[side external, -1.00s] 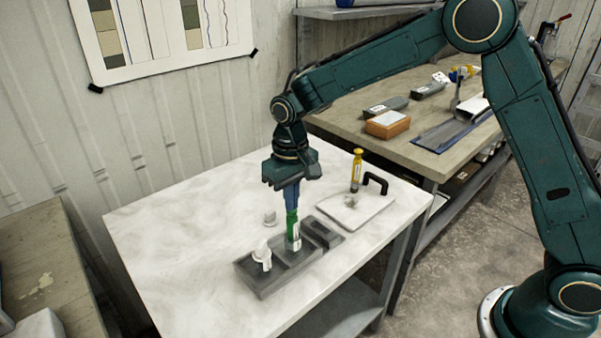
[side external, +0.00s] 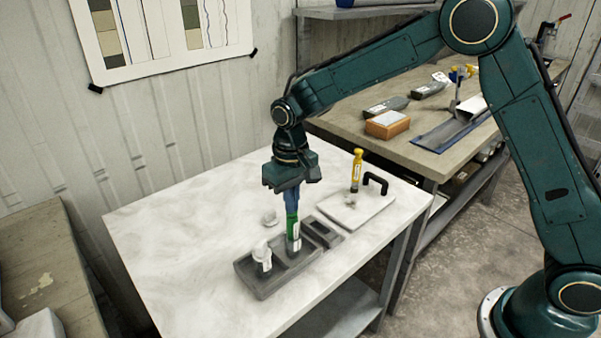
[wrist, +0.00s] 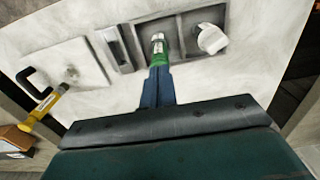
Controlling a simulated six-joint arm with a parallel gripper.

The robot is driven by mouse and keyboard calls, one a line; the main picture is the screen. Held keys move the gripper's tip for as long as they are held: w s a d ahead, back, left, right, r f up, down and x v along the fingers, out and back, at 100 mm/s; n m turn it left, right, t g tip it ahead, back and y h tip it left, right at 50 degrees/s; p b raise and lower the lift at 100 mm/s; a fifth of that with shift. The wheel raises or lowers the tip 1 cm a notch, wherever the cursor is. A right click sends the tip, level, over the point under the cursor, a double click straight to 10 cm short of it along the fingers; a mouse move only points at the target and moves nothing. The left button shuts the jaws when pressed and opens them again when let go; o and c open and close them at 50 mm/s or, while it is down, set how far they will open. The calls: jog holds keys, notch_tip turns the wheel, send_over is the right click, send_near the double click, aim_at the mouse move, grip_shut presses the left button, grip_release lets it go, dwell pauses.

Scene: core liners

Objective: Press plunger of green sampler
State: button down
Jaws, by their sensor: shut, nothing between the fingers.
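The green sampler (side external: 292,226) stands upright in the grey compartment tray (side external: 262,288), with a pale lower body and a green upper part. It also shows in the wrist view (wrist: 159,46). My gripper (side external: 292,208) points straight down right above the sampler, its blue fingers closed together. In the wrist view the fingertips (wrist: 158,70) meet the sampler's green top end. The plunger is hidden behind the fingertips, so I cannot tell how far it is pushed in.
A white capped piece (side external: 262,258) stands in the tray's left end. A small white cap (side external: 270,217) lies behind the tray. A yellow sampler (side external: 357,170) stands on a white board (side external: 345,208) with a black handle (side external: 377,182). The table's left side is clear.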

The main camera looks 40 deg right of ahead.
jog(key=shift+r, duration=3.5)
jog(key=s+d+r+t, duration=0.1)
jog(key=s+d+r, duration=0.3)
jog(key=s+r, duration=0.25)
jog(key=s+d+r+t, duration=0.2)
jog(key=s+d+r, duration=0.25)
jog(key=s, duration=0.25)
jog(key=s+d+t, duration=0.2)
jog(key=s+d, duration=0.1)
jog(key=s, duration=1.3)
jog(key=shift+f+t, duration=0.3)
jog(key=shift+f, duration=0.15)
